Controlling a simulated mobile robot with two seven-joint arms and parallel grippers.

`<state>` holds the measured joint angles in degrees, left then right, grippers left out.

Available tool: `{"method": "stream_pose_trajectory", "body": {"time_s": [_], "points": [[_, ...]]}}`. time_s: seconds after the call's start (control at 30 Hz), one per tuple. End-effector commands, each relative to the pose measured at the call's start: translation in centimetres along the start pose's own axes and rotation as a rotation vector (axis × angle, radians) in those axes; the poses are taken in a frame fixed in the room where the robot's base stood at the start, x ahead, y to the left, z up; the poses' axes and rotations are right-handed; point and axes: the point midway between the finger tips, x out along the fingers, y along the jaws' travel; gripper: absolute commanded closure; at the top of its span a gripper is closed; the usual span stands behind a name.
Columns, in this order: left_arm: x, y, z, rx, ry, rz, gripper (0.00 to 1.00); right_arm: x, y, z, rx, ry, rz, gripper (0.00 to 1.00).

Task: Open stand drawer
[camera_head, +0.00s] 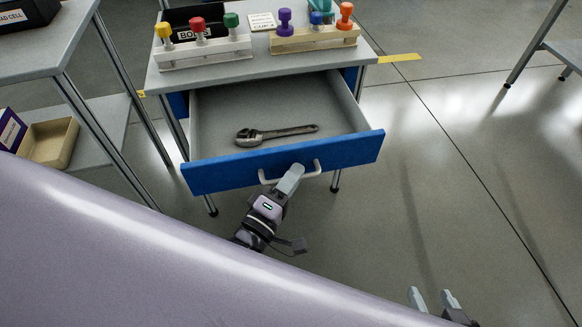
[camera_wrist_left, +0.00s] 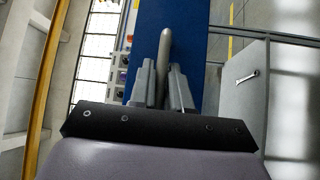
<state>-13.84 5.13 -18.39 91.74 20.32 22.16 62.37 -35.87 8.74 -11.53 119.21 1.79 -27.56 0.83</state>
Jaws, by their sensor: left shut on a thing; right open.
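The stand drawer (camera_head: 220,112) is pulled out from under the stand's top (camera_head: 215,70). Its blue front (camera_head: 220,176) carries a pale bar handle (camera_head: 312,170). My left gripper (camera_head: 290,178) is shut on this handle. In the left wrist view the handle (camera_wrist_left: 165,50) stands between the two fingers of the left gripper (camera_wrist_left: 163,85), in front of the blue drawer front (camera_wrist_left: 145,20). A wrench (camera_head: 275,134) lies inside the open drawer. My right gripper (camera_head: 433,300) is open and empty at the bottom edge of the head view, away from the drawer.
Two racks (camera_head: 205,53) (camera_head: 312,38) with coloured-handled items stand on the stand's top. A grey table (camera_head: 45,45) with a lower shelf holding a tan bin (camera_head: 48,143) is at the left.

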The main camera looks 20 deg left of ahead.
Motion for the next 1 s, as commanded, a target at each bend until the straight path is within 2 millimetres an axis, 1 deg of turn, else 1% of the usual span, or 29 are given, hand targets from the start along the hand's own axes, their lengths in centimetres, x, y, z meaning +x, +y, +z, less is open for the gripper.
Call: {"method": "stream_pose_trajectory", "body": {"time_s": [0.1,0.4,0.43,0.47,1.0], "points": [[-0.12,0.02,0.02,0.000,0.002,0.001,1.00,0.00,0.12,0.31,0.002,-0.007,0.003,0.43],[-0.12,0.00,0.02,-0.001,0.002,0.000,1.00,-0.01,0.08,0.27,0.004,-0.006,0.002,0.43],[-0.11,0.00,0.01,-0.001,0.002,0.000,0.73,-0.02,0.07,0.24,0.004,-0.005,0.002,0.43],[-0.11,0.00,0.01,-0.001,0.002,0.000,0.64,-0.03,0.06,0.22,0.004,-0.005,0.002,0.43],[-0.05,-0.06,0.16,-0.001,0.001,0.000,0.64,-0.06,-0.20,0.00,0.003,0.000,-0.004,0.43]]}}
